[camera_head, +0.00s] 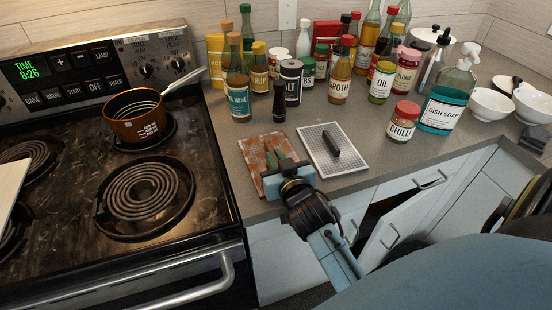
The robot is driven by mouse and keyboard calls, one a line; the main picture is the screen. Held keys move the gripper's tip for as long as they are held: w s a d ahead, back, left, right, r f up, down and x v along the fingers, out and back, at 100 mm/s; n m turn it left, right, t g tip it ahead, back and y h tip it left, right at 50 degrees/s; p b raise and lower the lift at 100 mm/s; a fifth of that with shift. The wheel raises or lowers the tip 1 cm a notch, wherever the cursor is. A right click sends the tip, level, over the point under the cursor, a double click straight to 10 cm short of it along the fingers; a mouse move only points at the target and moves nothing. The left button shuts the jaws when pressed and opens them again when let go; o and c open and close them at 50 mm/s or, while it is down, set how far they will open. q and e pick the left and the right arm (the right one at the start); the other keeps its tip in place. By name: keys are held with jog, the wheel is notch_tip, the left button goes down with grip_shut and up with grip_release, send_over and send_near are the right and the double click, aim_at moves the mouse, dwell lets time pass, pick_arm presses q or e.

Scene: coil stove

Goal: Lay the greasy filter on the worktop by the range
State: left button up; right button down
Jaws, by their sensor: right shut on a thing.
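The greasy filter (254,152), a brown, stained flat panel, is at the worktop (222,137) just right of the range (215,190). It appears to lie flat on the worktop or very close to it; I cannot tell if it touches. My left gripper is not in view.
A copper pot (136,126) stands on a back burner. Several bottles, including a teal-labelled one (238,100), and a salt canister (290,80) stand behind the filters. A chilli jar (402,124) and dish soap (443,108) are farther right. A cupboard door (400,222) below hangs open.

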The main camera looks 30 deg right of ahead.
jog(key=shift+f+b, duration=0.4)
jog(key=shift+f, duration=0.2)
jog(key=c, duration=1.4)
grip_release()
jog(key=shift+o, duration=0.2)
